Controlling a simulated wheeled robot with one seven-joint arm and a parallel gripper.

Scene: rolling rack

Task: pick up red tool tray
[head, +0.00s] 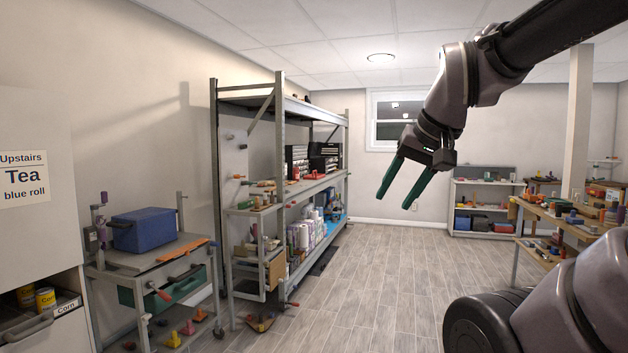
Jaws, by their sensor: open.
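My gripper (394,204) hangs in mid-air right of the picture's middle, with its two green fingers apart and nothing between them. I cannot make out a red tool tray for certain. A small red object (311,175) lies on the middle shelf of the tall metal rack (279,130), in front of dark drawer cases (324,161); it is too small to tell what it is. My gripper appears to the right of the rack and apart from it.
A rolling cart (142,262) at left bears a blue box (144,229), with a green bin (175,287) below. A cabinet (30,200) stands far left. A workbench (560,222) with tools is at right, low shelves (484,184) at the back. The middle floor is clear.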

